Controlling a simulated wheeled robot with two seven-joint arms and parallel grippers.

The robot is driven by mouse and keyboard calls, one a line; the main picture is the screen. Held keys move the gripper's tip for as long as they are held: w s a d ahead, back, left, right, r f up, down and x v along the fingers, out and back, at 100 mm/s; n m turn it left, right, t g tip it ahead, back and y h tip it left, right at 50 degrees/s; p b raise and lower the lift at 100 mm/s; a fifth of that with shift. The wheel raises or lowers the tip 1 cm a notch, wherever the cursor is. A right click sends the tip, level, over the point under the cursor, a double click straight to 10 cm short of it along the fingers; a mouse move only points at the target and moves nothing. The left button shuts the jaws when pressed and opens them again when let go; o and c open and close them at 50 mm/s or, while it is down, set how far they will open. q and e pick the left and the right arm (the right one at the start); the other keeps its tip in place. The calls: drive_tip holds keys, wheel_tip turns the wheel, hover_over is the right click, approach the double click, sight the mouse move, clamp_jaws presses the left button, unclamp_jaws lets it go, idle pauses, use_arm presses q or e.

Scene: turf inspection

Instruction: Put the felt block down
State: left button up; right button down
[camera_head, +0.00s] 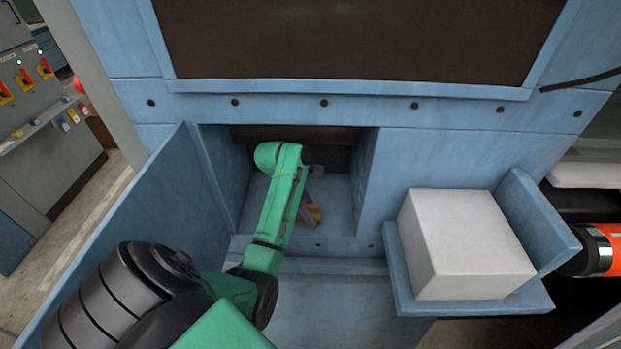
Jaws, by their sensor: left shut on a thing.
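My left arm, green and black, reaches into a blue recess (350,215) below the dark panel. My left gripper (309,194) is at its far end, inside the recess and partly hidden by the arm. It is shut on a small orange-brown block (314,212), seemingly the felt block, of which only a part shows low in the recess. I cannot tell whether the block touches the recess floor. My right gripper is out of view.
A large white block (468,240) sits on a blue tray (480,306) right of the recess. A blue side wall (150,220) stands left of the arm. A dark panel (350,40) is above. A grey control cabinet (45,130) stands at far left.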

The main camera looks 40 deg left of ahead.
use_arm(q)
drive_tip(key=shift+w+a+f, duration=0.4)
drive_tip(key=shift+w+a, duration=0.1)
drive_tip(key=shift+w, duration=0.15)
drive_tip(key=shift+f, duration=0.1)
drive_tip(key=shift+s+d, duration=0.3)
drive_tip(key=shift+s, duration=0.05)
drive_tip(key=shift+s+d, duration=0.1)
drive_tip(key=shift+s, duration=0.05)
drive_tip(key=shift+f, duration=0.25)
drive_tip(key=o, duration=1.1)
drive_tip(key=shift+o, duration=0.9)
drive_tip(key=shift+f, duration=0.15)
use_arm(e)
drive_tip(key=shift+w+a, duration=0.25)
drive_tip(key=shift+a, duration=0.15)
